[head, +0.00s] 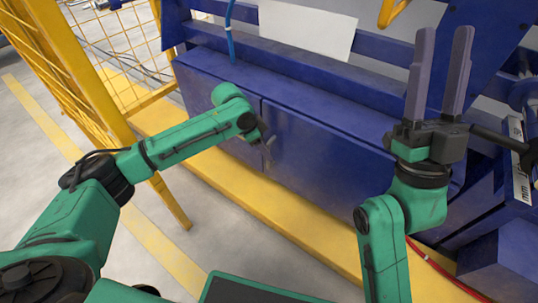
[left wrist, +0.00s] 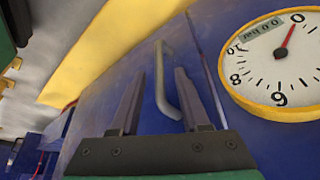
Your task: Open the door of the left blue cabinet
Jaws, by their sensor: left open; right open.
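The blue cabinet has a left door (head: 203,95) and a right door (head: 325,155), divided by a vertical seam. Both look shut in the head view. My left arm crosses in front of the left door. My left gripper (head: 264,138) is at the seam, and its fingers are mostly hidden there. In the left wrist view, my left gripper (left wrist: 161,74) is open, with a grey bar handle (left wrist: 161,82) showing between its fingers. I cannot tell whether they touch it. My right gripper (head: 440,48) is open and empty, pointing up in front of the blue structure.
A yellow mesh fence (head: 115,60) stands to the left of the cabinet. A yellow floor-level strip (head: 240,195) runs along the cabinet's foot. A round yellow-rimmed gauge (left wrist: 282,70) shows at the right of the left wrist view. Grey floor (head: 160,215) in front is partly clear.

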